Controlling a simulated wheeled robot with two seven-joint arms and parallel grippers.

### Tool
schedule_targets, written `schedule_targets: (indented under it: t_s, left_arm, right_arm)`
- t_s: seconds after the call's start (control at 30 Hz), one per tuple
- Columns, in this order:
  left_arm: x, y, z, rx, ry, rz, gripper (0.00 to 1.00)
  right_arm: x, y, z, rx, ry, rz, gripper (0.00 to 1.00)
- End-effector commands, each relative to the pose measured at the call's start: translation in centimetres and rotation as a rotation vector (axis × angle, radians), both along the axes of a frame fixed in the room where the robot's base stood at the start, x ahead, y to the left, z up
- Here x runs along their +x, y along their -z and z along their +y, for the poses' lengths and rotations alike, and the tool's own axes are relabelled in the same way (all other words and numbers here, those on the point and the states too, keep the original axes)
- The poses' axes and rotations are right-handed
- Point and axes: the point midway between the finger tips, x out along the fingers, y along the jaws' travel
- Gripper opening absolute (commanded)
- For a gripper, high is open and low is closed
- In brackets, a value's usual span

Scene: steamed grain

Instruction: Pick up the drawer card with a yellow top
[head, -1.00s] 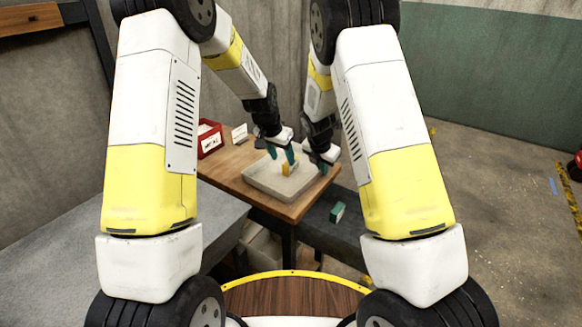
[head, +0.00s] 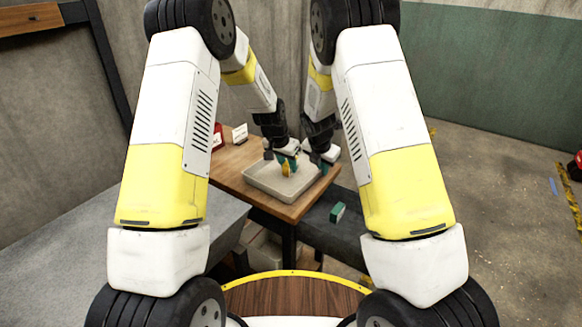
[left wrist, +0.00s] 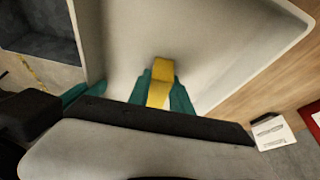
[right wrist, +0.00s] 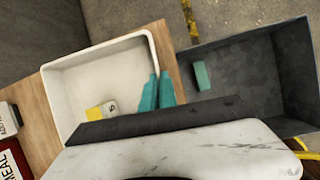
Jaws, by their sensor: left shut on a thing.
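The yellow-topped card (head: 287,170) stands at the pale tray. In the left wrist view its yellow part (left wrist: 160,85) is between the two teal fingertips of my left gripper (left wrist: 160,92), which is shut on it. In the right wrist view a yellow and white piece (right wrist: 98,113) with a small dark mark shows low in the tray; its lower part is hidden by my right gripper's body. My right gripper (right wrist: 159,90) is at the tray's right side, apart from the card. Its teal fingers are close together, with nothing seen between them.
The pale tray (head: 257,191) sits on a wooden table (head: 224,169). A red box (head: 218,132) and a white label card (head: 240,133) stand behind it. A teal block (head: 338,211) lies in a dark grey bin (head: 350,238) to the right.

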Motion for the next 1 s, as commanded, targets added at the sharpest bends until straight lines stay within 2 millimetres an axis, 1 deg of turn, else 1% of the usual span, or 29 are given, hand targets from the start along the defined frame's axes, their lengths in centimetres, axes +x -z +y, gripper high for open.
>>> schedule_targets:
  t_s: [0.03, 0.27, 0.37, 0.43, 0.57, 0.8, 1.0]
  left_arm:
    - [0.0, 0.0, 0.0, -0.001, 0.000, -0.001, 0.00]
    - [-0.1, -0.2, 0.1, -0.001, 0.000, -0.001, 0.00]
    - [-0.5, -0.8, 0.4, 0.000, 0.000, -0.002, 0.00]
    - [-1.1, -1.6, 0.7, -0.001, -0.001, -0.003, 0.00]
    - [-3.4, -3.0, 2.2, -0.001, -0.002, -0.002, 0.00]
    - [-8.2, -5.8, 5.0, -0.001, -0.004, -0.003, 0.00]
    - [-10.9, -7.5, 6.6, -0.001, -0.002, -0.002, 0.00]
  right_arm:
    - [-0.3, 0.3, 0.0, -0.002, 0.000, 0.009, 0.00]
    - [-0.3, 0.3, 0.0, -0.002, 0.000, 0.009, 0.00]
    - [-0.3, 0.3, 0.0, -0.002, 0.000, 0.009, 0.00]
    - [-0.3, 0.3, 0.0, -0.002, 0.000, 0.009, 0.00]
    - [-0.3, 0.3, 0.0, -0.002, 0.000, 0.009, 0.00]
    - [-0.3, 0.3, 0.0, -0.002, 0.000, 0.009, 0.00]
    - [-0.3, 0.3, 0.0, -0.002, 0.000, 0.009, 0.00]
